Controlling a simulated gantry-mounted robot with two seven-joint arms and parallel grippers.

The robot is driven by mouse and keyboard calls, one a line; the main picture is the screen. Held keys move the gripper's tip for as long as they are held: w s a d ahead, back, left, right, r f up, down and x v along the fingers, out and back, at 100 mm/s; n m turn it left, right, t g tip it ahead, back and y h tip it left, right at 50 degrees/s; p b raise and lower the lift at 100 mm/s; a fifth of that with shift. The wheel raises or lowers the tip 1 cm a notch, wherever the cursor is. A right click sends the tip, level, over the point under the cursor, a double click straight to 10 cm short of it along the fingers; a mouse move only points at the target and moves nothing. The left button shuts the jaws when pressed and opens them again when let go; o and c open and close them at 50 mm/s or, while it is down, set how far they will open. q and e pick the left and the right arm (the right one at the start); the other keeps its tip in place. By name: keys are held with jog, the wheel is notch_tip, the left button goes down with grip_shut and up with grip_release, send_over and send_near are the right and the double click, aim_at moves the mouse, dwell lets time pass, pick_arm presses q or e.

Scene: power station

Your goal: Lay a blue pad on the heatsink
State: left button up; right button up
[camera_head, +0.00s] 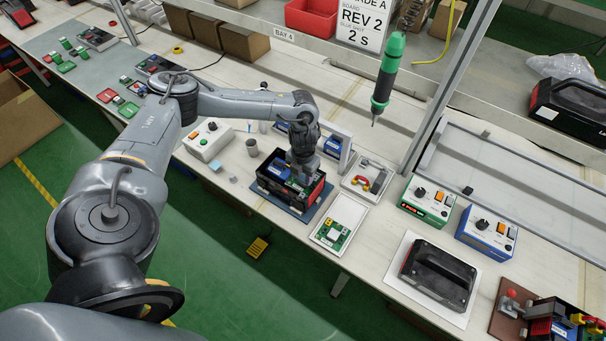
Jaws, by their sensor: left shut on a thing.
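My left gripper (301,172) is down at an open black case with red trim (312,192), which stands on a dark blue mat (289,207). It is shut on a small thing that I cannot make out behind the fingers. Blue parts (279,169) and a green board show inside the case, close to the fingers. I cannot tell the heatsink apart from the other parts in there. A small grey-blue piece (233,180) lies on the bench left of the case. My right gripper is not in view.
A green-and-black screwdriver (388,72) hangs above the bench. A white tray with a green board (342,222) and a parts tray (368,180) stand right of the case. A white control box (207,140) and a grey cup (252,147) stand left of it.

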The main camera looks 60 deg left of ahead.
pick_arm(q)
jog(key=shift+f, duration=0.4)
jog(key=o, duration=1.5)
jog(key=shift+a, duration=0.1)
jog(key=shift+r, duration=0.15)
jog(key=shift+w+d+r+p, duration=0.1)
jog(key=shift+d+r+p, duration=0.15)
jog(key=shift+r+p, duration=0.4)
jog(key=shift+a+r+p, duration=0.15)
jog(key=shift+r+p, duration=0.7)
jog(key=shift+r, duration=0.05)
jog(key=shift+r+p, duration=1.3)
jog(key=shift+r, duration=0.05)
